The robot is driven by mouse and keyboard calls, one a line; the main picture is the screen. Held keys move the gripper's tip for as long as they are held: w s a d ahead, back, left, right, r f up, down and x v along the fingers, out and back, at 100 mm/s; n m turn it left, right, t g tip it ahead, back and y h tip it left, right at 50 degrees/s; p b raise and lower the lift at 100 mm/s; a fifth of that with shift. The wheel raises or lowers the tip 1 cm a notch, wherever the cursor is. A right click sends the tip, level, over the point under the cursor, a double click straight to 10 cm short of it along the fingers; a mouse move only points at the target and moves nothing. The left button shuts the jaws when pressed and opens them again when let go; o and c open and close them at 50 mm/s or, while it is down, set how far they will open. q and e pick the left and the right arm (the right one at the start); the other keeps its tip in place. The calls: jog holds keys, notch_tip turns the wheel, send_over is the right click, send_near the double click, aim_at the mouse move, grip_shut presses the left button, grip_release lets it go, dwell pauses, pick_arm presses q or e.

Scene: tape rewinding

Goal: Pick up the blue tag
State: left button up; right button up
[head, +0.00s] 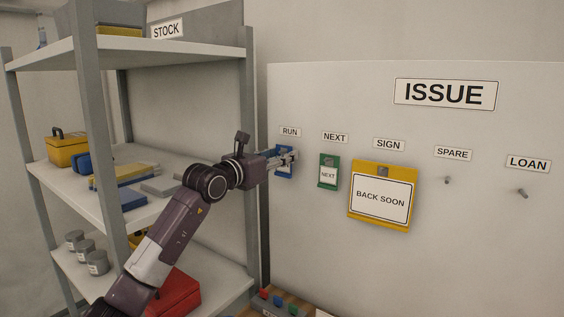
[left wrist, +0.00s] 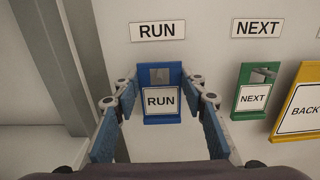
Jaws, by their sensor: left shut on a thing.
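The blue tag (head: 284,162) hangs on the white board under the RUN label, partly hidden by my left gripper in the head view. In the left wrist view the blue tag (left wrist: 161,98) is upright, with a white RUN card on its front. My left gripper (head: 290,158) reaches the board from the left. In the left wrist view the fingers (left wrist: 162,100) stand on both sides of the tag, shut on its side edges. My right gripper is in neither view.
A green NEXT tag (head: 328,172) hangs close to the right, then a yellow BACK SOON sign (head: 381,196). The SPARE peg (head: 447,181) and LOAN peg (head: 522,193) are bare. A grey shelf post (head: 248,150) stands left of the board.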

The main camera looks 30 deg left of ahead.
pick_arm(q)
jog(key=s+a+b, duration=0.2)
jog(key=s+b, duration=0.5)
jog(key=s, duration=1)
jog(key=shift+a+b, duration=0.2)
jog(key=shift+b, duration=0.1)
jog(key=shift+s, duration=0.15)
